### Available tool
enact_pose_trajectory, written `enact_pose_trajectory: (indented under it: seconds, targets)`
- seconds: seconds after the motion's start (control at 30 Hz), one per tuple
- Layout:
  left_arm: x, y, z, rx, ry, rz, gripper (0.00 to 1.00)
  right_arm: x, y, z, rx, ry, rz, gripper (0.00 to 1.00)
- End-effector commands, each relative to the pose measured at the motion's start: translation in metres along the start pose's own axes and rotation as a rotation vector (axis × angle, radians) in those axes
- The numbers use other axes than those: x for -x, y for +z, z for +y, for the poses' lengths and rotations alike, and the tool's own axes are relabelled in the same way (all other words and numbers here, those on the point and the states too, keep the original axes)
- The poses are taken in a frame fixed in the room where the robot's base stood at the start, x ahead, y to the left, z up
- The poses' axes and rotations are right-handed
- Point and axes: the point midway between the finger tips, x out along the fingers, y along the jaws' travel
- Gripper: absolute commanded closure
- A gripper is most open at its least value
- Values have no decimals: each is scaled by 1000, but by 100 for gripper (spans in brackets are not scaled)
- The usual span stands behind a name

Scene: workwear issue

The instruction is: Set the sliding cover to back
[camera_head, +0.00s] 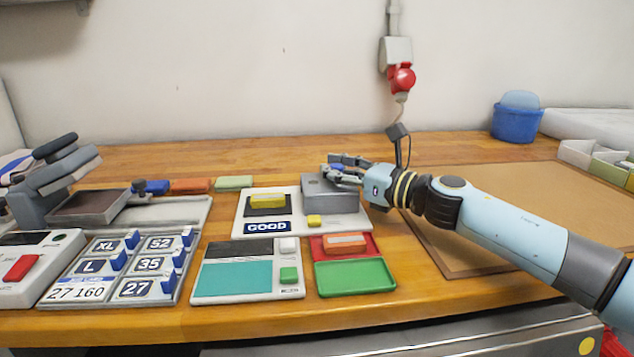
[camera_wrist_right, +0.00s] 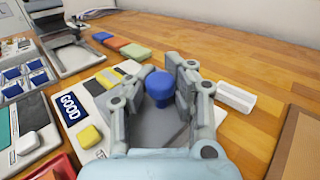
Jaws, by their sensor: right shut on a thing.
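The sliding cover (camera_head: 330,199) is a grey block on the right part of a white panel (camera_head: 240,222) marked GOOD. In the right wrist view the cover (camera_wrist_right: 152,132) lies below my fingers, and a blue knob (camera_wrist_right: 160,86) stands up from it. My right gripper (camera_head: 340,168) is over the top of the cover. In the right wrist view its two fingers (camera_wrist_right: 170,82) are on either side of the knob and shut on it. The fingers and hand hide part of the cover. My left gripper is not in view.
On the panel left of the cover are a yellow block (camera_head: 268,202) and a small yellow button (camera_head: 314,221). Red and green trays (camera_head: 355,278) lie in front. A brown mat (camera_head: 500,190) is to the right. Bare wood lies behind the panel.

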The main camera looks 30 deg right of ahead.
Motion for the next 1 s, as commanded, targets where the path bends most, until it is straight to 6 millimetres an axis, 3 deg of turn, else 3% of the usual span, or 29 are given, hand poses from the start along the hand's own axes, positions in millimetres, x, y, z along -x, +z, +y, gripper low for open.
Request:
enact_pose_trajectory:
  seconds: [0.1, 0.37, 0.4, 0.63, 1.0]
  targets:
    - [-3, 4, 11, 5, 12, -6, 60, 4, -3, -4, 2, -4, 6, 100]
    - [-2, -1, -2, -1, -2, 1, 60, 4, -2, -4, 1, -6, 8, 100]
    - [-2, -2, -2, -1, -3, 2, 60, 4, -2, -5, 1, -7, 8, 80]
    - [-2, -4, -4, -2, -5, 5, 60, 4, -2, -4, 0, -7, 6, 52]
    - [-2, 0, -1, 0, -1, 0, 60, 9, -2, -4, 0, -5, 6, 52]
